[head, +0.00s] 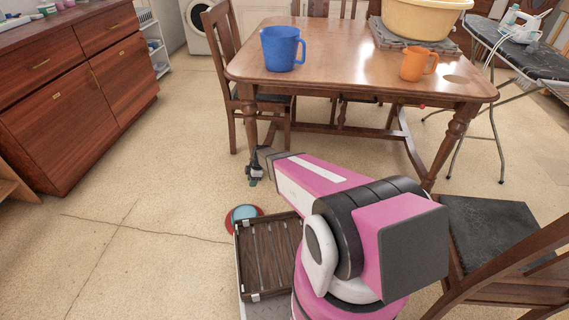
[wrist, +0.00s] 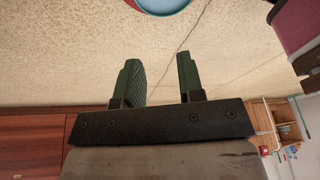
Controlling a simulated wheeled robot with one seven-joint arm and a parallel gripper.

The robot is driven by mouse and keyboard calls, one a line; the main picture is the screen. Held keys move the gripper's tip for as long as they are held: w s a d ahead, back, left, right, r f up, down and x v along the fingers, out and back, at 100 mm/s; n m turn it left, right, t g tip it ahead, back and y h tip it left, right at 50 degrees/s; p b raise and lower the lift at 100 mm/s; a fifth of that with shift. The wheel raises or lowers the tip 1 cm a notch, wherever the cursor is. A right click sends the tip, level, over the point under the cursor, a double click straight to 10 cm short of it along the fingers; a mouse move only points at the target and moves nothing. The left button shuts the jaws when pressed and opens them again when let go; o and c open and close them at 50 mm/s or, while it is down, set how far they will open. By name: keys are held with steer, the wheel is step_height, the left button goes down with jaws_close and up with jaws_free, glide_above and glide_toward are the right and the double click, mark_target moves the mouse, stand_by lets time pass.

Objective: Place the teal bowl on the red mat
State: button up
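The teal bowl (head: 243,213) is on the floor in the head view, just left of my slatted deck. The round red mat (head: 231,220) shows as a rim around it, so the bowl appears to rest on the mat. The deck's edge hides part of both. In the wrist view the bowl (wrist: 164,4) and a strip of the mat (wrist: 152,12) are cut off by the top edge. My gripper (head: 252,182) is above the floor, beyond the bowl and apart from it. In the wrist view its two fingers (wrist: 158,60) are spread with nothing between them.
A wooden table (head: 335,60) stands ahead, with a blue mug (head: 282,48), an orange mug (head: 418,64) and a yellow basin (head: 420,18). Chairs stand at the table and at right (head: 515,260). A dresser (head: 75,90) is at left. The floor between is clear.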

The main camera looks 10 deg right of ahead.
steer(key=s+d+r+m+h, duration=0.1)
steer(key=s+d+r+m, duration=0.4)
steer(key=r, duration=0.4)
steer(key=s+d+r+m+h, duration=0.1)
steer(key=s+d+r+m, duration=0.4)
steer(key=s+r+m, duration=0.2)
steer(key=s+d+r+m+h, duration=0.1)
steer(key=s+d+r+m, duration=0.3)
steer(key=r, duration=0.8)
steer(key=s+m, duration=0.2)
steer(key=shift+s+d+m+t+h, duration=0.2)
steer(key=shift+d+m+t+h, duration=0.1)
steer(key=shift+d+m+t, duration=0.1)
